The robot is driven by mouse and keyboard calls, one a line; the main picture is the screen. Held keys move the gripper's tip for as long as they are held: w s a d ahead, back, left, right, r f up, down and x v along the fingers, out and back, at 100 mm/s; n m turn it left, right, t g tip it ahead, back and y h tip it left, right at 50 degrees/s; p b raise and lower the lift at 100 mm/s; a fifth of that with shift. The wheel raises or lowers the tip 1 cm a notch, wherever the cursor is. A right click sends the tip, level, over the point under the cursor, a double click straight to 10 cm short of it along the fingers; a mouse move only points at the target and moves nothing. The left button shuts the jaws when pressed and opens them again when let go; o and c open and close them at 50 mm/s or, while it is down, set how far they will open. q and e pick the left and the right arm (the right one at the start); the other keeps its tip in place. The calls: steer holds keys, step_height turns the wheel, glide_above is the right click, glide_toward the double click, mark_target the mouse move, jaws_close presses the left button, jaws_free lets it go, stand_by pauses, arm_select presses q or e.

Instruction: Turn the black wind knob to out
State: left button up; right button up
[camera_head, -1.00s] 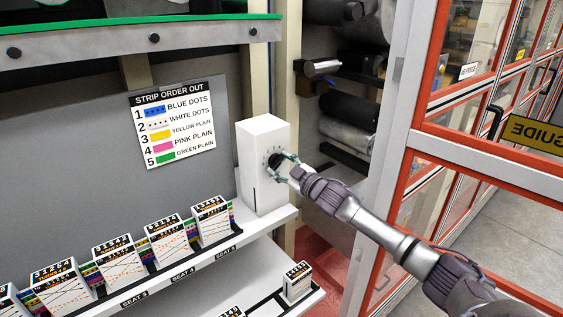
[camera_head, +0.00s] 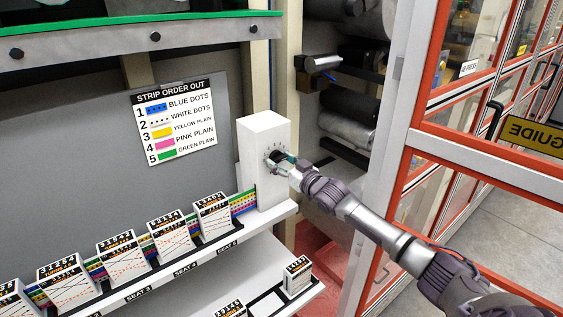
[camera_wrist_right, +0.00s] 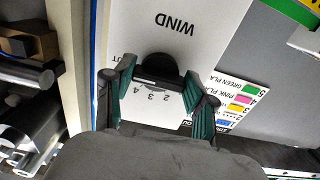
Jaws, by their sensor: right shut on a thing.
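The black wind knob (camera_head: 276,156) is on the front of a white box (camera_head: 264,188) at the end of the upper shelf. It also shows in the right wrist view (camera_wrist_right: 158,66), under the upside-down word WIND and beside the numbers 2, 3 and 4. A partly cut-off label ending in UT is left of it there. My right gripper (camera_head: 286,164) is shut on the knob, with a green-padded finger on each side in the wrist view (camera_wrist_right: 159,98). The knob's pointer is not clear. My left gripper is not in view.
Several numbered cards (camera_head: 171,232) stand along the shelf (camera_head: 190,262) left of the box. Coloured strips (camera_head: 243,203) run between them and to the box. A strip order sign (camera_head: 178,120) hangs behind. A red-framed glass door (camera_head: 490,165) is close right of my arm.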

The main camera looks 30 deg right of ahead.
stand_by(0.4)
steer(key=o, duration=1.2)
steer(key=shift+c, duration=0.2)
steer(key=s+d, duration=0.1)
steer(key=s, duration=1.1)
